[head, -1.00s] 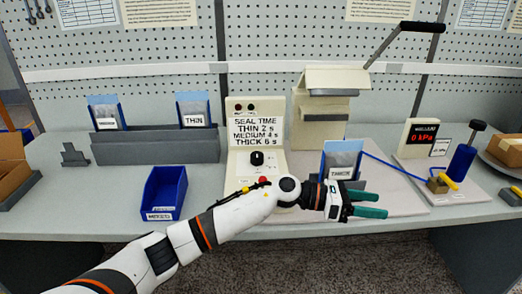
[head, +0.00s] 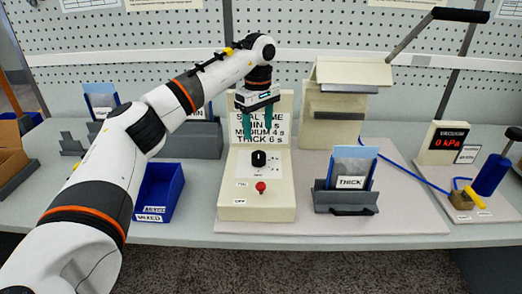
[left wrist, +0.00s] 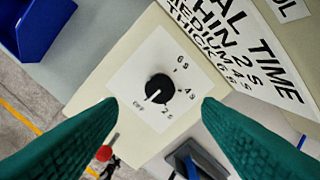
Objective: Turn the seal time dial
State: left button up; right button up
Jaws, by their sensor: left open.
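The seal time dial (head: 259,158) is a round black knob on the sloped face of the cream control box (head: 232,195). In the left wrist view the dial (left wrist: 160,88) is in the middle, ringed by OFF, 2 S, 4 S and 6 S marks. Its white pointer line is on the side toward OFF. My left gripper (head: 255,132) points down above the dial, in front of the upright label panel. Its green fingers (left wrist: 160,103) are open on either side of the dial in the wrist view, apart from it and empty. My right gripper is out of view.
A red button (head: 261,187) sits below the dial. A blue bin (head: 160,190) stands left of the box. A holder with a THICK pouch (head: 352,170) stands to the right. The sealer (head: 335,105) with its long lever is behind, and a pressure display (head: 443,143) is farther right.

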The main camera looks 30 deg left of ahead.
aim_at(259, 154)
pick_arm(q)
notch_tip(259, 154, down, 6)
jog(key=shift+s+r, duration=0.1)
jog(key=shift+r, duration=0.05)
notch_tip(259, 154, down, 3)
jog(key=shift+p, duration=0.35)
jog(key=shift+f, duration=0.25)
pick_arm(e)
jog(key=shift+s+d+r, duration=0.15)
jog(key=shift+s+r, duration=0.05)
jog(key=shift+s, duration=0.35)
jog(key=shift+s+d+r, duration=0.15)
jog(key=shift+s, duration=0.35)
pick_arm(q)
jog(key=c, duration=1)
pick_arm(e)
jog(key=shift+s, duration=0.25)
